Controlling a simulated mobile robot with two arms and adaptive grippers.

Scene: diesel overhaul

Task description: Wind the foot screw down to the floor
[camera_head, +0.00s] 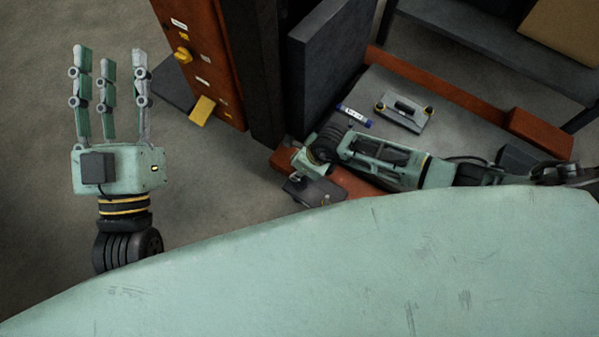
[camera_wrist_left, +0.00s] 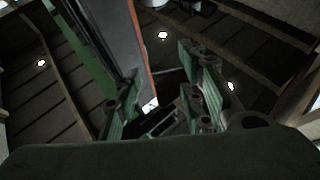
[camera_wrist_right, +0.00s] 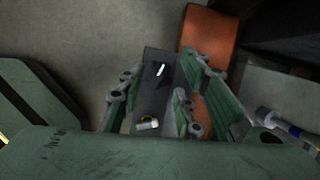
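A dark grey block (camera_head: 314,190) sits at the front left corner of the orange-framed bench, low near the floor. My left gripper (camera_head: 110,58) is open and empty over the floor at left.
An orange cabinet (camera_head: 200,55) with yellow knobs stands behind, beside a dark post (camera_head: 252,70). A grey plate with handle (camera_head: 404,110) and a blue-white tube (camera_head: 355,116) lie on the bench top. A yellow block (camera_head: 202,110) is near the cabinet base. Floor at left is clear.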

